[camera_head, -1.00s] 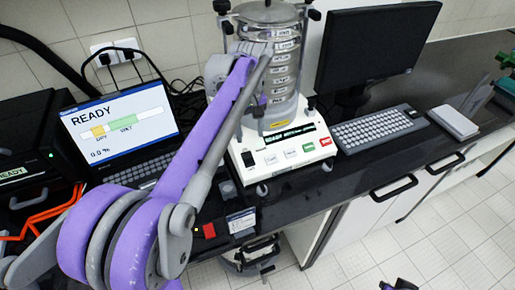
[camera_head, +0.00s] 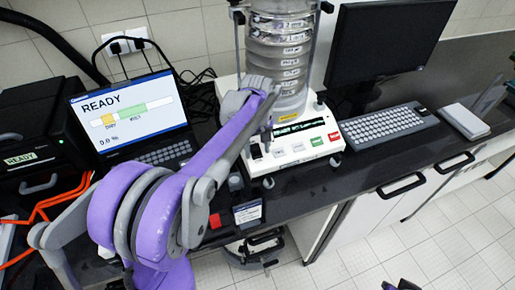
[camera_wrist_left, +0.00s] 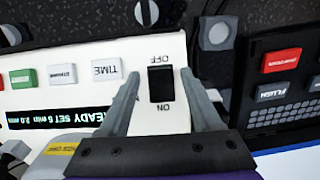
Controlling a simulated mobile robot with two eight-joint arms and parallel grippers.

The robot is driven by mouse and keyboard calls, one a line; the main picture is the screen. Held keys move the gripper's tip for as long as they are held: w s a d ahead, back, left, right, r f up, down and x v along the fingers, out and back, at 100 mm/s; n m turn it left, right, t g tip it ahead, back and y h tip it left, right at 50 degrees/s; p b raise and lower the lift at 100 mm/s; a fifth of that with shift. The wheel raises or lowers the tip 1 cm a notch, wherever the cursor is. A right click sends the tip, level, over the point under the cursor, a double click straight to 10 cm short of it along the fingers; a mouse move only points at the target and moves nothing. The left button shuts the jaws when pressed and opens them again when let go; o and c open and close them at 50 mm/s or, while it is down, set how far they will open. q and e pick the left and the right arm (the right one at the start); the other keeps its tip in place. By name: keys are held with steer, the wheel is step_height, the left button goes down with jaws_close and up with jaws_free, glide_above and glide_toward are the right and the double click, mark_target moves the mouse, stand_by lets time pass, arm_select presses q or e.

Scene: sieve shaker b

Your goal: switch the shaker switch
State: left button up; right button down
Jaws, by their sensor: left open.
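The shaker switch (camera_wrist_left: 161,84) is a black rocker on the shaker's white front panel, with ON and OFF printed at its two ends. It also shows small and dark on the panel in the head view (camera_head: 256,152). The sieve shaker (camera_head: 325,148) has a white base under a clear sieve stack, and its display is lit. My left gripper (camera_wrist_left: 160,74) is open and empty. Its fingers stand on either side of the switch in the wrist view; contact cannot be told. In the head view the left gripper (camera_head: 266,136) is just above the panel's left end.
TIME and other buttons (camera_wrist_left: 62,75) lie beside the switch. A laptop (camera_head: 130,115) reading READY stands left, and a monitor (camera_head: 385,45) and keyboard (camera_head: 388,124) right. A small dark and purple part of mine shows at the bottom right edge.

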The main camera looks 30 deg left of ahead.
arm_select(q)
jaws_close()
steer(key=shift+s+d+f+t+y, duration=0.15)
steer(key=shift+d+f+t+y, duration=0.1)
steer(key=shift+t+y, duration=0.2)
steer(key=shift+s+d+t+y+b, duration=0.15)
steer(key=shift+t+y+b, duration=0.2)
steer(key=shift+t+y, duration=0.3)
jaws_free()
